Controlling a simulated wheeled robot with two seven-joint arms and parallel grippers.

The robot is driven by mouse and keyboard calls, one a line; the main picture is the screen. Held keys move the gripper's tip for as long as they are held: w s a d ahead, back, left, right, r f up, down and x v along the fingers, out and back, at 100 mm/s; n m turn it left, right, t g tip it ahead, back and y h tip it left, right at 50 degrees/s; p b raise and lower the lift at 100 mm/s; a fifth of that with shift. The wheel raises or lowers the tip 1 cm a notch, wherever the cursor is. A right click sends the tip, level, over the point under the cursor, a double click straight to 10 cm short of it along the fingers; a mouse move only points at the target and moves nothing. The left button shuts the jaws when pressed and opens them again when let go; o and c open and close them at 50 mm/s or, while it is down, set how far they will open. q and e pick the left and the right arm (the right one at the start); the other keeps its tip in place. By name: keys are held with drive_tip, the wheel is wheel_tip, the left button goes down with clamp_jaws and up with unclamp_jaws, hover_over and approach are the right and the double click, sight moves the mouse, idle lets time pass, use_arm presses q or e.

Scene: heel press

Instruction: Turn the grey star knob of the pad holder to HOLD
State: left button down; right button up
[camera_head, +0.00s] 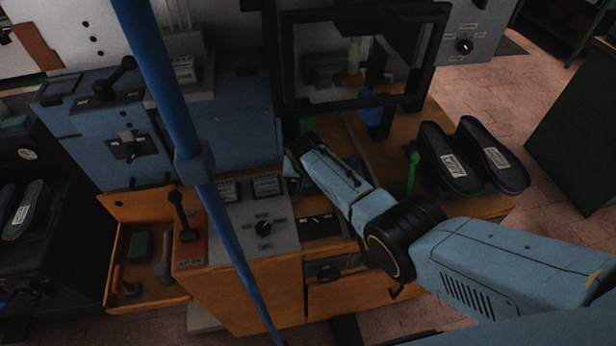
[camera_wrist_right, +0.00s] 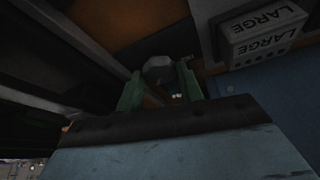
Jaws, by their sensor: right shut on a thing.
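The grey star knob (camera_wrist_right: 158,68) shows in the right wrist view, between the two green fingers of my right gripper (camera_wrist_right: 160,88). The gripper is shut on it. The dim light leaves the knob's pointer and any HOLD mark unreadable. In the head view my right gripper (camera_head: 291,166) reaches in from the right, low beside the press behind the control panel; there its fingertips and the knob are hard to make out. My left gripper is not in view.
A black guard frame (camera_head: 345,103) stands behind the gripper. A grey control panel (camera_head: 262,229) and a red-based lever (camera_head: 188,235) are in front. Labelled dark insole-like pieces (camera_head: 447,160) lie on the right. A blue pole (camera_head: 160,80) crosses the left. Labels reading LARGE (camera_wrist_right: 262,32) sit near the knob.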

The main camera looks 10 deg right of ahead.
drive_tip(key=shift+m, duration=0.7)
drive_tip(key=o, duration=1)
drive_tip(key=shift+s+a+r, duration=0.1)
drive_tip(key=shift+a+r, duration=0.05)
drive_tip(key=shift+r, duration=0.35)
drive_tip(key=p+v, duration=0.3)
drive_tip(key=v, duration=0.9)
drive_tip(key=shift+a+r+p, duration=0.15)
drive_tip(key=shift+a+p, duration=0.05)
drive_tip(key=shift+p, duration=0.2)
drive_tip(key=shift+s, duration=0.1)
